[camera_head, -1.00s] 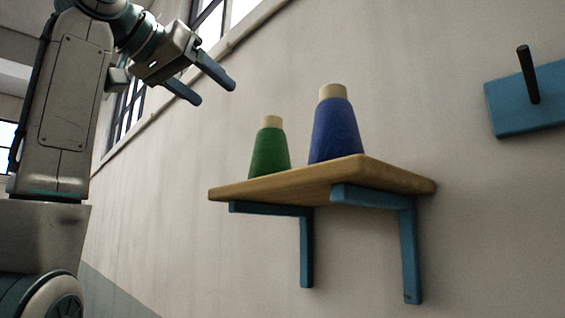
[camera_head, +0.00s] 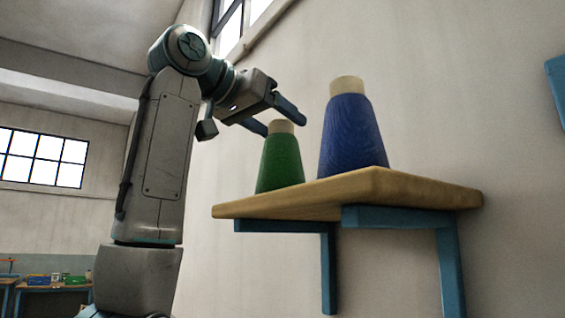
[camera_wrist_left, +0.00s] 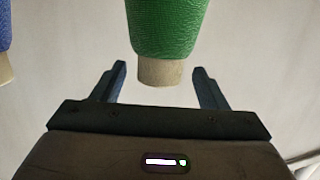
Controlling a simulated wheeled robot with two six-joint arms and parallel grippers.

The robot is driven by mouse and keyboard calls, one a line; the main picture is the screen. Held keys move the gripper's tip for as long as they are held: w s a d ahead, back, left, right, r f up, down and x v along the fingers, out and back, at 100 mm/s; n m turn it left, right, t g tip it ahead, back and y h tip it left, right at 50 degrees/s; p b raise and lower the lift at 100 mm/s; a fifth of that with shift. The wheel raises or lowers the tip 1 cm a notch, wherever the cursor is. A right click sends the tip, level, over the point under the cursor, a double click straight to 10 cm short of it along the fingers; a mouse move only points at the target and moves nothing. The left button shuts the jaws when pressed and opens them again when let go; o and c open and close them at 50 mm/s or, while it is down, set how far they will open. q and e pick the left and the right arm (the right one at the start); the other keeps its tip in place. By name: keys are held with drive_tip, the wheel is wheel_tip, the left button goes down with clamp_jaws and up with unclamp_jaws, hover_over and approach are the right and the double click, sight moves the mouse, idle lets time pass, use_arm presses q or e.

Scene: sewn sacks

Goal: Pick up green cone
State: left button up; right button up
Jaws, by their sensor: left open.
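The green cone (camera_head: 280,163) stands upright on a wooden wall shelf (camera_head: 420,191), with a pale tan top. My left gripper (camera_head: 285,126) is open, its two blue fingers by the cone's tan top. In the left wrist view the cone (camera_wrist_left: 166,25) appears upside down, and its tan top lies between the tips of my open left gripper (camera_wrist_left: 159,70). The fingers look clear of the cone on both sides in that view. My right gripper is not in view.
A larger blue cone (camera_head: 352,135) stands on the shelf just right of the green one; its edge shows in the left wrist view (camera_wrist_left: 4,40). Blue brackets (camera_head: 328,270) hold the shelf to the wall. A bench with small items (camera_head: 45,282) is far off at lower left.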

use_arm(q)
drive_tip(key=shift+p+x, duration=0.65)
drive_tip(key=shift+x, duration=0.55)
drive_tip(key=shift+w+d+f, duration=0.1)
drive_tip(key=shift+w+d, duration=0.2)
drive_tip(key=shift+d, duration=0.05)
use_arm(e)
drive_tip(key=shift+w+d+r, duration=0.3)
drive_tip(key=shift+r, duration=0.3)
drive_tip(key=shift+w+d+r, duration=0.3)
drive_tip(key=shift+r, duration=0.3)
use_arm(q)
drive_tip(key=shift+c, duration=1.4)
clamp_jaws()
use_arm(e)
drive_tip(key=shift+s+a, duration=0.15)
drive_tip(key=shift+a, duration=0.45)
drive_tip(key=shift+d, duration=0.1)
